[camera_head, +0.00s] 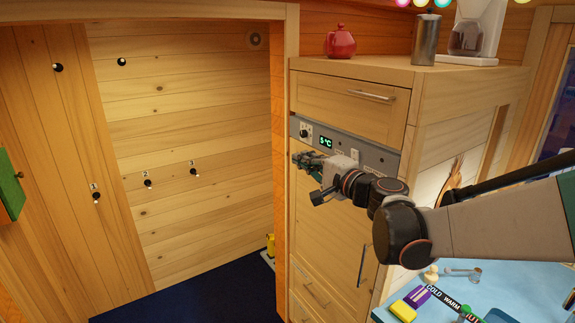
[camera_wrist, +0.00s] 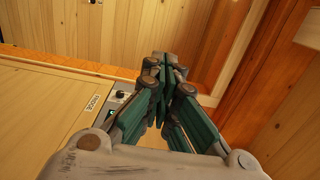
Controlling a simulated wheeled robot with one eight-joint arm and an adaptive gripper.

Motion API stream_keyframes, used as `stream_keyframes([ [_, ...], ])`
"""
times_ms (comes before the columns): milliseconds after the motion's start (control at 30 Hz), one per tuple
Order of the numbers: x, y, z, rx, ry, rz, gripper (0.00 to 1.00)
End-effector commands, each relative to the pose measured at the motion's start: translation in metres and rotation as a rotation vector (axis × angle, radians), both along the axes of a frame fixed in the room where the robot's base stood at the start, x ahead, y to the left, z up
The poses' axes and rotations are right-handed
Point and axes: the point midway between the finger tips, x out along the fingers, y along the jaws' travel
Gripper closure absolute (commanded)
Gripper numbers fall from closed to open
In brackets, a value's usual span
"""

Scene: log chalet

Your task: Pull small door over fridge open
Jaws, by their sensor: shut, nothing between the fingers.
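The small door (camera_head: 345,104) is a pale wood panel with a horizontal metal bar handle (camera_head: 371,96) at its upper right. It sits flush and closed in the head view, above a grey control strip (camera_head: 370,154) with a green 5°C display. The tall wooden fridge door (camera_head: 338,235) lies below that strip. My gripper (camera_head: 304,160) is in front of the strip's left end, below the small door and away from its handle. In the wrist view my gripper (camera_wrist: 166,72) is shut and empty, its fingers together. The handle does not show there.
A red teapot (camera_head: 340,42), metal pot (camera_head: 427,38) and coffee maker (camera_head: 470,32) stand on the cabinet top. A blue table (camera_head: 500,277) with small items is at lower right. Dark blue floor (camera_head: 200,290) is open at lower left, before a plank wall with hooks.

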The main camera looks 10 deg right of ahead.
Motion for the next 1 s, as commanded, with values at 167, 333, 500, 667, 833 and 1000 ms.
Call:
stream_keyframes([
  [167, 0.032, 0.016, 0.000, 0.000, 0.000, 0.002, 1.00],
  [333, 0.039, 0.040, 0.001, 0.000, 0.000, 0.003, 1.00],
  [500, 0.043, 0.051, 0.000, 0.000, 0.000, 0.001, 1.00],
  [667, 0.044, 0.053, 0.000, 0.000, 0.000, 0.000, 1.00],
  [833, 0.044, 0.052, 0.000, 0.000, 0.000, 0.000, 1.00],
  [1000, 0.044, 0.053, 0.000, 0.000, 0.000, 0.000, 1.00],
])
